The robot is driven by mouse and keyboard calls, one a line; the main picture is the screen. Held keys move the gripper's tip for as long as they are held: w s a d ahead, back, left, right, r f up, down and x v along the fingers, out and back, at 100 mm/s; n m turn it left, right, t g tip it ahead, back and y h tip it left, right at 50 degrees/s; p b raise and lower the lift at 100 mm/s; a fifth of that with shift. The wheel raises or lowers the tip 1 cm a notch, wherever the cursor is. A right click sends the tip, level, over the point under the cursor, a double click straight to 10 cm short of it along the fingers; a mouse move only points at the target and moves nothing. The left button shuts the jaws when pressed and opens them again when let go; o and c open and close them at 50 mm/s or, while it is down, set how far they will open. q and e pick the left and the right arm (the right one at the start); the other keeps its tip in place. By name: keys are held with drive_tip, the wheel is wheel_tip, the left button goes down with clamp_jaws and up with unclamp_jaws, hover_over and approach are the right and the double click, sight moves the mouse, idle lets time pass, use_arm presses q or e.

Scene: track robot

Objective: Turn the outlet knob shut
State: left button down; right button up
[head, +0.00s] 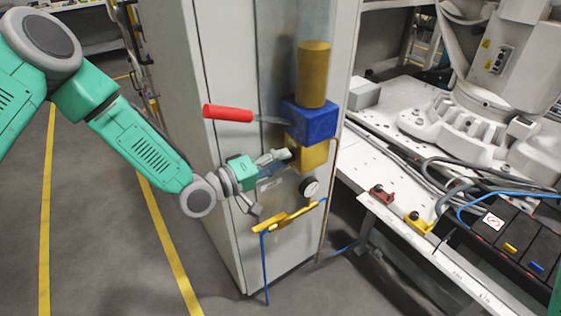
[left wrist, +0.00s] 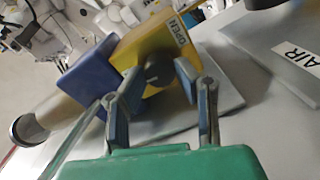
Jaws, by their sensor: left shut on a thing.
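The outlet knob (left wrist: 158,68) is dark and round, on the face of a yellow block (left wrist: 170,38) next to an OPEN label. The yellow block also shows in the head view (head: 314,156), below a blue block (head: 312,119) on the grey cabinet. My left gripper (head: 282,157) reaches the yellow block from the left. In the left wrist view its two fingers (left wrist: 160,76) are on either side of the knob, shut on it. In the head view the knob is hidden by the gripper. My right gripper is not in view.
A red-handled lever (head: 228,113) sticks out left from the blue block, above my gripper. A gauge (head: 310,188) and a yellow handle (head: 286,217) with blue hose are below. A white workbench (head: 408,240) stands at right. The floor at left is clear.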

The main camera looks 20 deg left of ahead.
use_arm(q)
drive_tip(key=shift+w+a+r+n, duration=0.1)
drive_tip(key=shift+w+a+n, duration=0.15)
drive_tip(key=shift+n, duration=0.45)
drive_tip(key=c, duration=1.2)
unclamp_jaws()
drive_tip(key=shift+f, duration=0.2)
drive_tip(key=v, duration=1.2)
drive_tip(key=shift+a, duration=0.1)
